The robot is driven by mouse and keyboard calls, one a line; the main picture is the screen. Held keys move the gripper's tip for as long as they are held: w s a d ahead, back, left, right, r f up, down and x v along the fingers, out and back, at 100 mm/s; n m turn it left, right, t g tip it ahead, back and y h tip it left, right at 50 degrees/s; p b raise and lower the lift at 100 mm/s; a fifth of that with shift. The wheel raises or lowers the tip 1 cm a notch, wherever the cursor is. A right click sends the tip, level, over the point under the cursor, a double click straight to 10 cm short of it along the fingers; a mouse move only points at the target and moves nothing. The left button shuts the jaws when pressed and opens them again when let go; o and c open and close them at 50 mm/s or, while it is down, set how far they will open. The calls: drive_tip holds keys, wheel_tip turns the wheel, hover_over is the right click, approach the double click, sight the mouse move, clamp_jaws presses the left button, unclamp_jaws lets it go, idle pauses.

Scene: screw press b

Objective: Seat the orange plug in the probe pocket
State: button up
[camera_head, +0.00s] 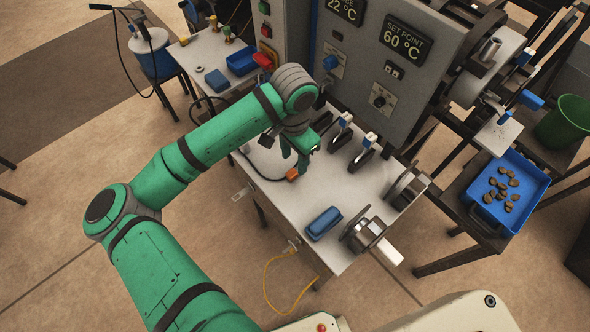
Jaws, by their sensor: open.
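The orange plug (292,174) is small and lies at the left part of the white work table. A dark cable runs from it to the left and up along the table edge. My gripper (293,160) points down just above and behind the plug, with its jaws open. I cannot tell whether the fingers touch the plug or stand around it. I cannot make out the probe pocket; my arm and gripper cover part of the table and the lower left of the grey control cabinet.
The grey control cabinet (405,85) with displays rises behind the white table (345,195). Blue-topped clamps (366,147) stand at its foot. A blue block (323,223) and metal rollers lie nearer. A blue tray (540,185) of brown pieces is at right.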

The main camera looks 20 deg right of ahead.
sight(294, 171)
drive_tip(key=shift+a+f, duration=0.2)
drive_tip(key=shift+f, duration=0.3)
drive_tip(key=shift+w+d+f, duration=0.1)
drive_tip(key=shift+f, duration=1.1)
drive_tip(key=shift+w+d+f, duration=0.1)
drive_tip(key=shift+f, duration=1.1)
clamp_jaws()
